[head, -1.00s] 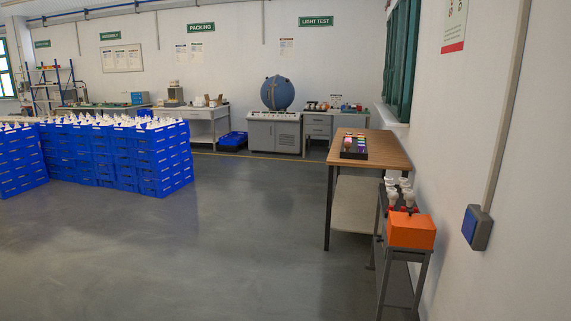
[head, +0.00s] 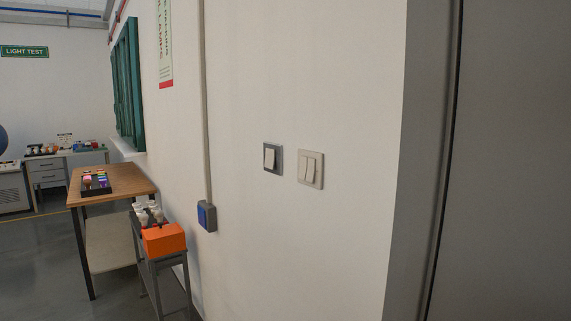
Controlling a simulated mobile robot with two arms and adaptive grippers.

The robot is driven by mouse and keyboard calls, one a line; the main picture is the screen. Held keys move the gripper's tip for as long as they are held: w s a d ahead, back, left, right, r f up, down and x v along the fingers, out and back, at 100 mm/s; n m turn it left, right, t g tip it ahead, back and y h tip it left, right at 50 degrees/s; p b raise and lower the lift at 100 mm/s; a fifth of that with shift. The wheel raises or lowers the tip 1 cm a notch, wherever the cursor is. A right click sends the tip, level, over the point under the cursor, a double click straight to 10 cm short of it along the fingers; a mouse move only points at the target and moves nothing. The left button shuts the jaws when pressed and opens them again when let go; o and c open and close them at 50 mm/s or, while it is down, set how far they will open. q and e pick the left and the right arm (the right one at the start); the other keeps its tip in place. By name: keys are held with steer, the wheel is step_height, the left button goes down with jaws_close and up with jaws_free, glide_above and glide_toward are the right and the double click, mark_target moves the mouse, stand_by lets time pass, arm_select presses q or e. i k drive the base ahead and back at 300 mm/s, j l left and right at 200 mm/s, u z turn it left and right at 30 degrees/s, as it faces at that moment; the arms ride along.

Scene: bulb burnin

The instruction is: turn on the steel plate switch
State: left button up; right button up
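I cannot tell from here whether either switch is on or off. Neither of my grippers is in view.
A blue and grey wall box (head: 207,216) sits lower left on a conduit. Below it, an orange box (head: 164,240) stands on a narrow metal stand. A wooden-topped table (head: 112,187) is beyond. A grey door or panel (head: 505,170) fills the right side.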

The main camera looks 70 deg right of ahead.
mark_target(269, 163)
steer(key=k+j+z, duration=0.1)
steer(key=z, duration=1.45)
